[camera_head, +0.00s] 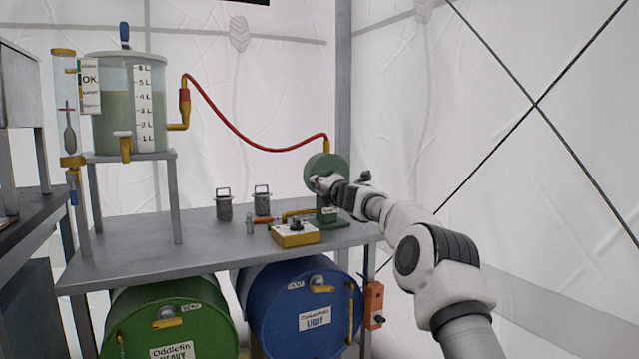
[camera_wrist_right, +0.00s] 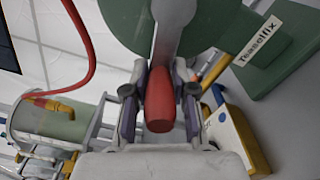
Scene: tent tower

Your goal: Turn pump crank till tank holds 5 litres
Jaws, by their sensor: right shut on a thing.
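The clear tank (camera_head: 112,120) stands on a raised stand at the left. Its greenish liquid appears to end a little above the 4 L mark on the white scale (camera_head: 144,108). The green pump (camera_head: 318,165) stands at the right of the bench, and its green body (camera_wrist_right: 120,20) fills the top of the right wrist view. My right gripper (camera_head: 328,184) is at the pump. In the wrist view its fingers (camera_wrist_right: 160,92) are shut on the red crank handle (camera_wrist_right: 159,112), with the grey crank arm (camera_wrist_right: 174,30) beyond. My left gripper is not in view.
A red hose (camera_head: 245,145) links tank and pump. A yellow box with a knob (camera_head: 295,236) and two small grey canisters (camera_head: 224,206) are on the bench (camera_head: 150,245). A green drum (camera_head: 165,310) and a blue drum (camera_head: 290,310) lie below. A gauge tube (camera_head: 66,105) stands beside the tank.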

